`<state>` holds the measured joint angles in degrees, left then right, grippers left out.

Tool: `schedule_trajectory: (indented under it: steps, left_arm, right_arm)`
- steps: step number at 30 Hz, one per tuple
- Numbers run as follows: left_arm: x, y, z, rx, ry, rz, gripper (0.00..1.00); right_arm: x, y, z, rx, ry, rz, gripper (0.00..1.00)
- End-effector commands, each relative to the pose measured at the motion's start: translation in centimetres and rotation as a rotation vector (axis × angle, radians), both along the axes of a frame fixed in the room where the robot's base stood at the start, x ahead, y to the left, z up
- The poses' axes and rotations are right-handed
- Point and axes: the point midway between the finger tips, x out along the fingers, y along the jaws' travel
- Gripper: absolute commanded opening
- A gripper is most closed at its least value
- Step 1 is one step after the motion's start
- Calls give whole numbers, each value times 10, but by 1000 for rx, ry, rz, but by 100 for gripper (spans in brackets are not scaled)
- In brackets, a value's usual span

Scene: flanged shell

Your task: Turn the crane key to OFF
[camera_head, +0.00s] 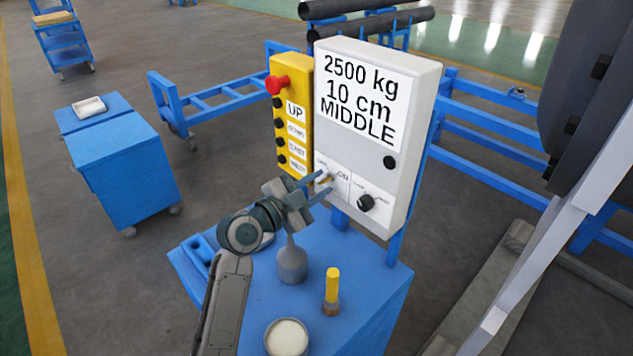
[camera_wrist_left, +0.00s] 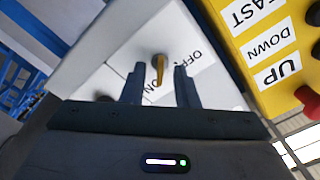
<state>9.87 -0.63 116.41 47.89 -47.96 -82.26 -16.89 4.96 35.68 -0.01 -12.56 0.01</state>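The crane key (camera_wrist_left: 158,70) is a small yellow-brown key on the lower left of the white control box (camera_head: 413,80). In the left wrist view it stands out from a dark round switch, with OFF and ON labels beside it. My left gripper (camera_head: 323,188) is in front of the key. In the left wrist view its two fingers (camera_wrist_left: 160,88) stand apart, one on each side of the key, with gaps showing between. In the head view the fingers partly cover the key and its labels. My right gripper does not show.
A yellow pendant (camera_head: 291,110) with a red button (camera_head: 277,85) is beside the box. Below the arm, a blue cart top (camera_head: 345,280) holds a yellow-handled tool (camera_head: 332,287), a grey funnel-shaped item (camera_head: 291,262) and a round bowl (camera_head: 286,338). A black knob (camera_head: 366,203) is right of the key.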

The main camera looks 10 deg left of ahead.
Motion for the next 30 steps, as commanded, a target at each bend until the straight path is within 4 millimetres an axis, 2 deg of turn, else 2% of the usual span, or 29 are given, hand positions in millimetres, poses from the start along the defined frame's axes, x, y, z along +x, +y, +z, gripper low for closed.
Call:
schedule_trajectory:
  steps: [7, 11, 12, 23, 30]
  left_arm:
    - [1, 0, -1, 0, 1, 1, 27]
    - [0, 0, -1, 1, 0, 1, 2]
    - [0, 0, -1, 0, 1, 1, 0]
    - [0, 0, -1, -23, 17, 0, 0]
    - [0, 0, -2, -126, 86, 1, 0]
  right_arm:
    - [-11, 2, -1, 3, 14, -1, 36]
    - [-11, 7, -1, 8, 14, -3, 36]
    - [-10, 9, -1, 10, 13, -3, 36]
    - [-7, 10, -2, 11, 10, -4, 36]
    - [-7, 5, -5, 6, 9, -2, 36]
